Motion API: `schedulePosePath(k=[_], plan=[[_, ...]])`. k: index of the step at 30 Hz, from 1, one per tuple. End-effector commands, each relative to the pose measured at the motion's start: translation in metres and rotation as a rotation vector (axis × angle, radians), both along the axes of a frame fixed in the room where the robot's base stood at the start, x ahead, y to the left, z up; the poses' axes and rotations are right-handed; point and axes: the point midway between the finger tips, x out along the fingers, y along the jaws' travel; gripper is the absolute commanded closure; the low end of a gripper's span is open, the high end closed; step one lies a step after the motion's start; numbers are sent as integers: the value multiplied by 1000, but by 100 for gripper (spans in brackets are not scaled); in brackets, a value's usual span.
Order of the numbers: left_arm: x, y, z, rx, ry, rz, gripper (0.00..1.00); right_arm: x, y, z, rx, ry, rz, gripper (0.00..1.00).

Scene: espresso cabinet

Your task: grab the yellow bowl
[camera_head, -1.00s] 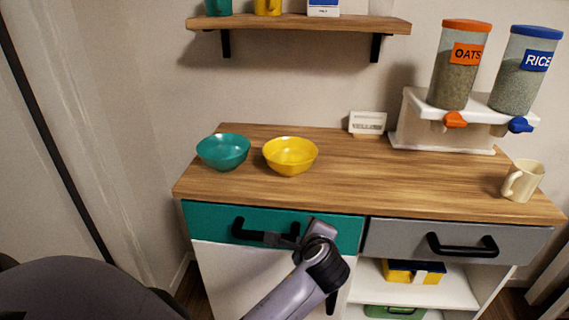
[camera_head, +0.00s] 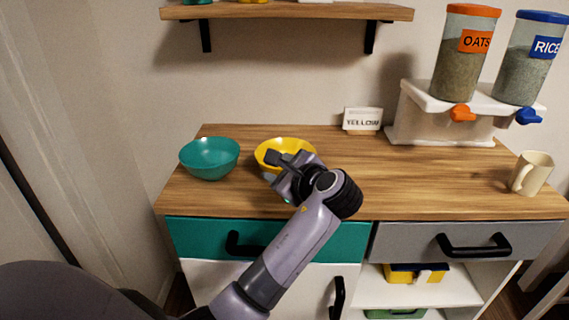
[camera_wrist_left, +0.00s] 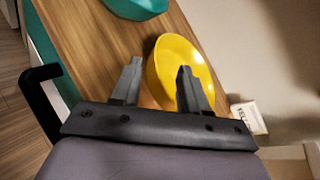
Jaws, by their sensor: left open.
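The yellow bowl (camera_head: 284,146) stands upright on the wooden counter, left of its middle, partly hidden behind my left gripper in the head view. My left gripper (camera_head: 283,158) is open and overlaps the bowl's front side in that view. In the left wrist view the bowl (camera_wrist_left: 180,60) looks empty. The open fingers of my left gripper (camera_wrist_left: 158,85) point toward it there, one finger overlapping the bowl and the other beside its rim. Whether either finger touches the bowl I cannot tell. My right gripper is not in view.
A teal bowl (camera_head: 209,158) stands just left of the yellow one. A small sign reading YELLOW (camera_head: 362,119) stands at the back. The oats (camera_head: 466,55) and rice (camera_head: 530,60) dispensers and a cream mug (camera_head: 531,173) are at the right. The counter's middle (camera_head: 410,180) is clear.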

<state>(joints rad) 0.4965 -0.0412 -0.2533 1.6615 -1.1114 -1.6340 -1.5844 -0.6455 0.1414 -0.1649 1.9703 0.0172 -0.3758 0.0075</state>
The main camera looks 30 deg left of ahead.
Motion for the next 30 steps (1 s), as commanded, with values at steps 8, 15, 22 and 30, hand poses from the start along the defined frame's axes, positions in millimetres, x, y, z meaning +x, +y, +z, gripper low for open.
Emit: schedulePosePath(k=[8, 15, 22, 30], plan=[[7, 32, -15, 2, 0, 2, 56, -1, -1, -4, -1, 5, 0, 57], [15, 46, -20, 0, -2, -2, 56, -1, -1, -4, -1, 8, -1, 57], [15, 45, -20, 0, -2, -2, 95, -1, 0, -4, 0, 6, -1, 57], [15, 45, -19, 0, -4, -1, 100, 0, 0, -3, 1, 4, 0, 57]])
